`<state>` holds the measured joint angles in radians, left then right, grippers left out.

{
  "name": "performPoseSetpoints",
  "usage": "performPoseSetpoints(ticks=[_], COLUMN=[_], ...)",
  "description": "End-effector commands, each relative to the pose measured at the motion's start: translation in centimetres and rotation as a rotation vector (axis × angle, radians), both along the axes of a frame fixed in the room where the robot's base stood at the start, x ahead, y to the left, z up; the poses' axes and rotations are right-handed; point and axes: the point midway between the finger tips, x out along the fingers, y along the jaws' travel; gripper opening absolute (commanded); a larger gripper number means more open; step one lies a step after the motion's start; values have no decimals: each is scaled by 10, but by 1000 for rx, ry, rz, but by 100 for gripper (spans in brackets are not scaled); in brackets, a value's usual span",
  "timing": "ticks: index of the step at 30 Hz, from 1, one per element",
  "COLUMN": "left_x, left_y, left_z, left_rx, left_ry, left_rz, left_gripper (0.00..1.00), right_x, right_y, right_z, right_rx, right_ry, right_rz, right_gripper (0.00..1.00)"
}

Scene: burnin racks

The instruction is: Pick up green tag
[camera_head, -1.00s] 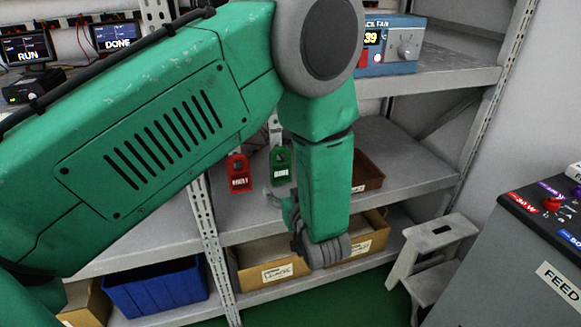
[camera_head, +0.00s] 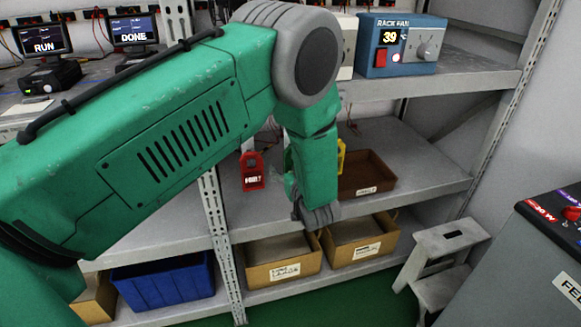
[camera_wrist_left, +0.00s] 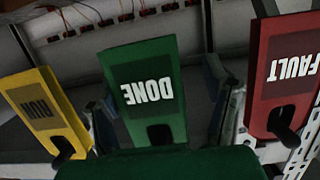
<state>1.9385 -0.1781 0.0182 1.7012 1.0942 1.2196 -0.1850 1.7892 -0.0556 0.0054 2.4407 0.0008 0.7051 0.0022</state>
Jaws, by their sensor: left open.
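The green tag (camera_wrist_left: 148,88), marked DONE, shows upside down in the middle of the left wrist view, with a dark slot at its lower end. My left gripper (camera_wrist_left: 160,92) is open, with one dark finger on each side of this tag; I cannot tell if either touches it. In the head view my left forearm hides most or all of the green tag. The red FAULT tag (camera_wrist_left: 285,75) is at right in the wrist view and also shows in the head view (camera_head: 252,171). The yellow RUN tag (camera_wrist_left: 42,112) is at left; its edge shows in the head view (camera_head: 341,155). My right gripper is out of view.
The metal rack's shelf (camera_head: 425,165) lies behind the tags, with a brown tray (camera_head: 366,185) on it. A rack fan box (camera_head: 402,72) stands above. Cardboard bins (camera_head: 284,273) and a blue bin (camera_head: 165,291) are below. A step stool (camera_head: 448,240) stands at right.

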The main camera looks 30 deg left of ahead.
Motion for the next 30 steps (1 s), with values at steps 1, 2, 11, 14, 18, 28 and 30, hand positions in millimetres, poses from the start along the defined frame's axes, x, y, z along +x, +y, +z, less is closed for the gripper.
performPoseSetpoints(ticks=[1,2,11,14,18,28,30], left_x=[0,0,0,1,0,-7,-15], left_y=[-2,-4,-1,0,2,-12,-22], left_z=[1,1,0,0,-1,17,17], left_rx=[2,3,1,-2,-4,2,3], left_ry=[-1,0,-1,-1,-1,0,0], left_rz=[-1,-1,-2,-2,-1,-4,-5], left_gripper=[69,69,22,22,22,22,22], right_x=[0,0,0,0,0,0,0], right_y=[0,0,-1,-1,0,0,0], right_z=[0,0,0,0,0,1,1], right_rx=[0,0,-1,-1,-1,-1,-1], right_ry=[0,0,0,0,0,0,0], right_rz=[-1,-1,-2,-2,-1,-1,-1], right_gripper=[39,39,39,39,39,39,39])
